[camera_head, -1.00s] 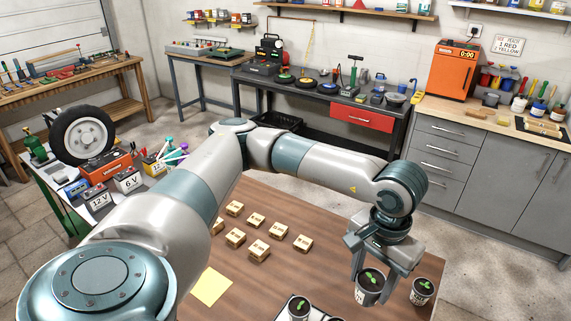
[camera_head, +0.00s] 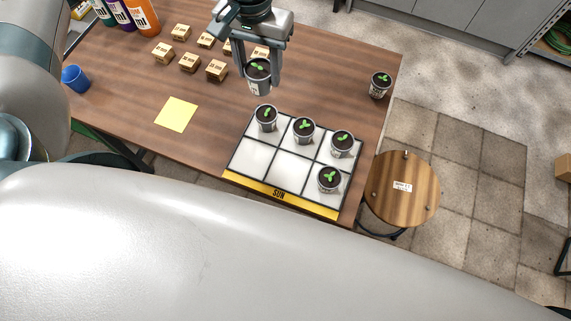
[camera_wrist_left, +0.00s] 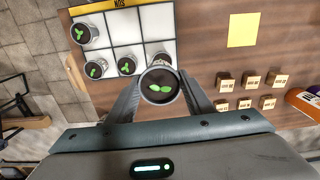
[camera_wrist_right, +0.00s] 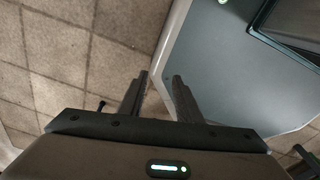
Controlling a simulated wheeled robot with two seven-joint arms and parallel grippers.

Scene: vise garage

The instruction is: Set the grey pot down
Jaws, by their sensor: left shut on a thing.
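My left gripper (camera_head: 256,66) is shut on a grey pot (camera_head: 259,84) with a green seedling, upright, held in the air. In the head view it shows just behind the tray's back-left corner. The white tray (camera_head: 254,157) has six cells and a yellow SUN edge. Pots stand in its back-left (camera_head: 267,118), back-middle (camera_head: 304,130), back-right (camera_head: 342,143) and front-right (camera_head: 329,180) cells. Front-left and front-middle cells are empty. My right gripper (camera_wrist_right: 161,78) is open and empty, over the floor.
Another potted seedling (camera_head: 380,84) stands at the table's right edge. A round stool (camera_head: 402,195) stands right of the table.

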